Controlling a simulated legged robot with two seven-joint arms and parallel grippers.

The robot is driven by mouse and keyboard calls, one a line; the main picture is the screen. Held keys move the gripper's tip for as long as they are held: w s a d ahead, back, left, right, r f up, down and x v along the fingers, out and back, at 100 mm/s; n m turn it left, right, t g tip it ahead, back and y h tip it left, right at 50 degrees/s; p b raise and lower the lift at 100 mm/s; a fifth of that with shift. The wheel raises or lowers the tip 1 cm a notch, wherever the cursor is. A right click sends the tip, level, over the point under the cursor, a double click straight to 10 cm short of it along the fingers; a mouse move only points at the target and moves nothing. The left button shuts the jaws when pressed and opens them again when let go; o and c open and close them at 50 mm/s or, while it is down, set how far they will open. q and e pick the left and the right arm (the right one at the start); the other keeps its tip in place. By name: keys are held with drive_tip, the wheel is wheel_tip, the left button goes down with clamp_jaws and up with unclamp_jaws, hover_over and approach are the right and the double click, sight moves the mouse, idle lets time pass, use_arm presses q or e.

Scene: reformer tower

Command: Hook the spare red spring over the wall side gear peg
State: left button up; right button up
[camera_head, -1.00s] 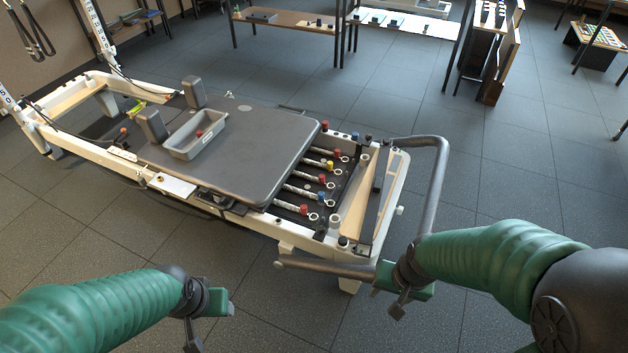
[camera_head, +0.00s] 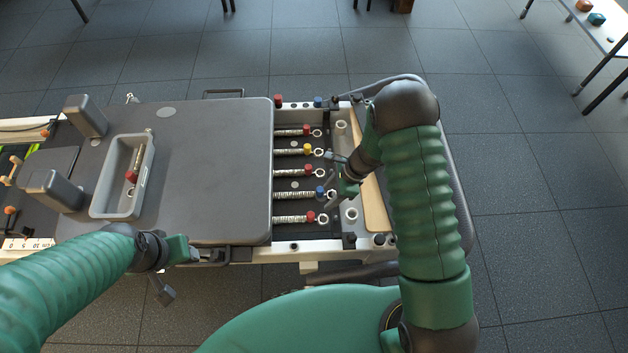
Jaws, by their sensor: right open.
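The spare red spring (camera_head: 134,165) lies in a grey tray on the carriage, its red end toward the front. Pale cups stand on the end bar, one far (camera_head: 340,127) and one near (camera_head: 351,214); I cannot tell which part is the wall side gear peg. My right gripper (camera_head: 333,180) is open and empty above the ring ends of the springs. My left gripper (camera_head: 192,276) looks open and empty at the carriage's front edge.
The dark carriage (camera_head: 215,170) bears the grey tray (camera_head: 101,205) and two shoulder blocks (camera_head: 86,115). The footbar (camera_head: 460,190) runs behind my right arm. Bare tiled floor (camera_head: 540,215) lies to the right.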

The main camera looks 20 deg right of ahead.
sight(311, 215)
drive_tip(key=b+x, duration=0.6)
drive_tip(key=x, duration=0.9)
drive_tip(key=shift+s+a+f, duration=0.1)
drive_tip(key=shift+s+a, duration=0.05)
drive_tip(key=shift+a, duration=0.05)
drive_tip(key=shift+a+f, duration=0.1)
drive_tip(key=shift+f, duration=0.4)
use_arm(q)
drive_tip(key=f, duration=0.5)
drive_tip(key=shift+s+d+f, duration=0.3)
drive_tip(key=shift+s+d, duration=0.05)
drive_tip(key=shift+s, duration=0.05)
use_arm(e)
drive_tip(key=shift+a, duration=0.1)
drive_tip(key=shift+c, duration=1.2)
clamp_jaws()
